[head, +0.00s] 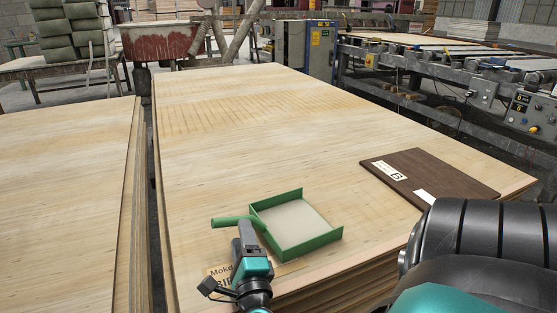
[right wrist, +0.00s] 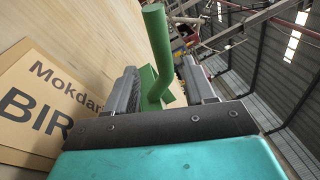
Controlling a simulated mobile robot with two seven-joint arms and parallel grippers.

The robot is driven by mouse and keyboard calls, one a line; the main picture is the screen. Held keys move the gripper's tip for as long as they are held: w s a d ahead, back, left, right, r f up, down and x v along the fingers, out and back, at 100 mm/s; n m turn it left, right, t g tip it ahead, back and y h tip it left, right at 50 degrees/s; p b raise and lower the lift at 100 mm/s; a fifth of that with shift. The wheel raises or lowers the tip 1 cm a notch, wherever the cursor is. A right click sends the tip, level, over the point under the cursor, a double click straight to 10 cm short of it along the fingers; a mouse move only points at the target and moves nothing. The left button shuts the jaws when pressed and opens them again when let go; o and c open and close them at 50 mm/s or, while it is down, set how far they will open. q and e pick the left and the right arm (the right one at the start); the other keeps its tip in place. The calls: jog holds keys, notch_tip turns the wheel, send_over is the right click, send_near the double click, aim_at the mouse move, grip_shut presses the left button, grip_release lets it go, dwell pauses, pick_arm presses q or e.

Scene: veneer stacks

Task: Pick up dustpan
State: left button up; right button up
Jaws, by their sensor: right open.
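A green dustpan (head: 306,246) with a pale inside lies near the front edge of the veneer stack. Its green handle (head: 226,221) points left. My right gripper (head: 244,228) is at the handle, just left of the pan. In the right wrist view the handle (right wrist: 156,42) passes between the two spread fingers of my right gripper (right wrist: 161,88). The jaws are open; whether a finger touches the handle I cannot tell. The fingers hide part of the handle in the head view. My left gripper is not in view.
A lettered card (head: 217,273) lies under my gripper at the stack's front edge and shows in the wrist view (right wrist: 42,105). A dark brown board (head: 425,178) lies to the right. The stack's middle (head: 250,140) is clear. Another veneer stack (head: 65,190) stands left across a gap.

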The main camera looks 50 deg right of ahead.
jog(key=x, duration=0.7)
jog(key=shift+d+r+b, duration=0.1)
jog(key=shift+r+b, duration=0.15)
jog(key=shift+b, duration=0.05)
grip_shut()
